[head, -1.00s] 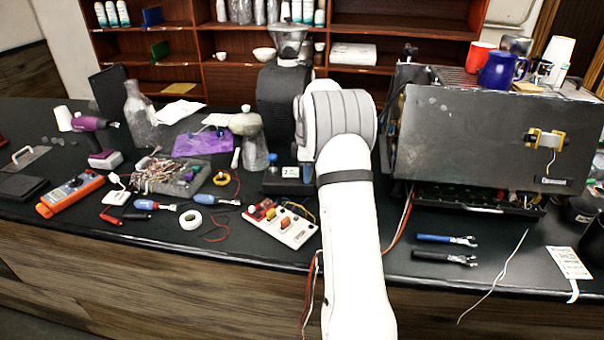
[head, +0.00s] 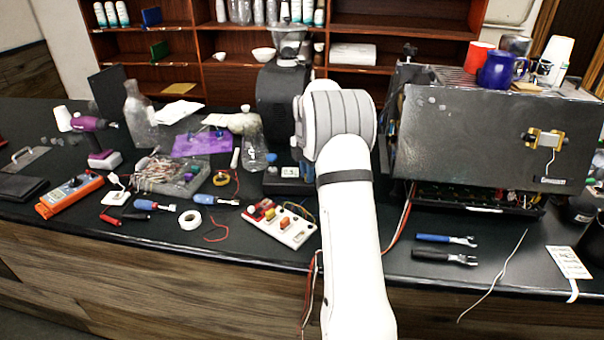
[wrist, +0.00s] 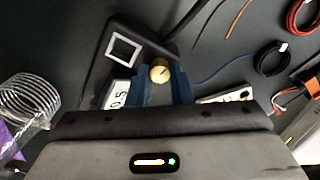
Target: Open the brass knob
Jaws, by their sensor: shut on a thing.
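The brass knob (wrist: 159,71) shows in the wrist view as a small round golden cap with a dark line across it. It sits on a dark box (wrist: 112,72) with a pale square outline and a white display (wrist: 118,95) that is partly covered. My gripper (wrist: 160,84) has its blue fingers on both sides of the knob and is shut on it. A small dark box with a white display (head: 289,172) shows just left of my arm there.
A large dark machine (head: 480,140) stands right of my arm, with cups on top. A panel with coloured switches (head: 290,226), loose wires and tools lie nearby. In the wrist view, cable coils (wrist: 270,58) lie at right and a clear ribbed vessel (wrist: 28,100) at left.

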